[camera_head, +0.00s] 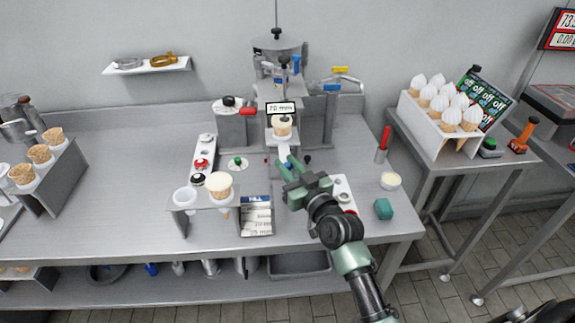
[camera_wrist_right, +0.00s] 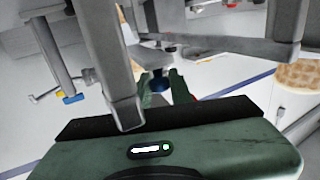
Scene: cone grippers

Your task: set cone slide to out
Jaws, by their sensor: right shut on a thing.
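The cone slide (camera_head: 283,150) is a pale strip under the machine in the middle of the table, with a waffle cone (camera_head: 282,126) at its far end below the "70 mm" display. My right gripper (camera_head: 287,166) is at its near end, shut on a small blue knob. In the right wrist view the green fingers (camera_wrist_right: 163,88) sit on either side of the dark blue knob (camera_wrist_right: 160,84). The fingers hide part of the knob. How far the slide is out is hard to tell. My left gripper is not in view.
The machine (camera_head: 280,88) has grey posts close around the slide. A teal block (camera_head: 383,209), a small bowl (camera_head: 390,181) and a red-handled tool (camera_head: 383,143) are on the right.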

